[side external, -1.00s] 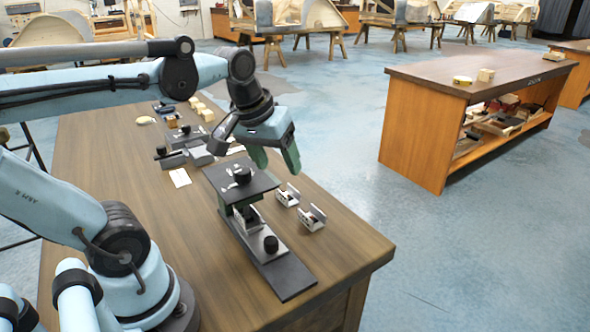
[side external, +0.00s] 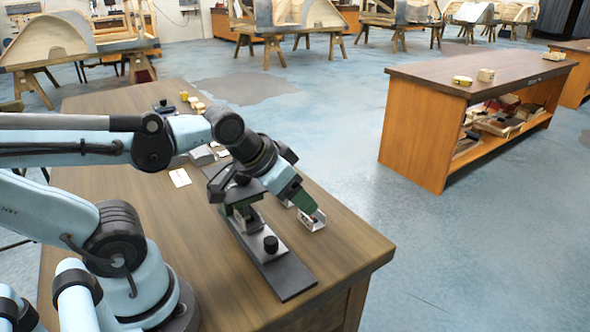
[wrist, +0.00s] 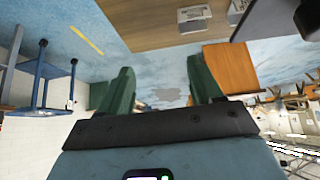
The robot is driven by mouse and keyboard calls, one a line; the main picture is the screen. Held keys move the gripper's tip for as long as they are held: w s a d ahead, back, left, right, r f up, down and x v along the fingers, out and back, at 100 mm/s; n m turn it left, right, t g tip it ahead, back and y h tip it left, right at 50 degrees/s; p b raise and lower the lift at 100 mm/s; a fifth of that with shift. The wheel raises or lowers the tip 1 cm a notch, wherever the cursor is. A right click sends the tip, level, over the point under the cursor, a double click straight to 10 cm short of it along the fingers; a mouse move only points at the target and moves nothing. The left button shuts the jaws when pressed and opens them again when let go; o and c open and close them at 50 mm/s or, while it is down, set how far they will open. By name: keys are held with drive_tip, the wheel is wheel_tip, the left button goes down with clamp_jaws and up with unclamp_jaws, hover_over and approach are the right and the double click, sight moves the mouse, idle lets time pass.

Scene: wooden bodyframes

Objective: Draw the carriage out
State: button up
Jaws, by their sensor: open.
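The carriage fixture stands on the wooden bench in the side view: a long black base rail (side external: 285,278) with a raised dark plate over its far part. A grey slide with a black knob (side external: 271,244), which looks like the carriage, lies on the rail and runs back under the plate. My gripper (side external: 296,196) is above and to the right of the plate, tilted down to the right, and hides part of it. Its green fingers are apart and empty in the wrist view (wrist: 161,85). In the side view I cannot tell whether it touches anything.
A small metal bracket (side external: 312,219) stands on the bench right of the fixture; another beside it is partly hidden by my gripper. Both show in the wrist view. A white card (side external: 180,177) and other small parts lie farther back.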

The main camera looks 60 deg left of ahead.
drive_tip(key=shift+c, duration=0.5)
drive_tip(key=shift+c, duration=0.3)
drive_tip(key=r+n+g, duration=0.1)
drive_tip(key=n+g, duration=0.2)
drive_tip(key=g, duration=0.4)
hover_over(269, 241)
drive_tip(key=shift+f, duration=5.8)
clamp_jaws()
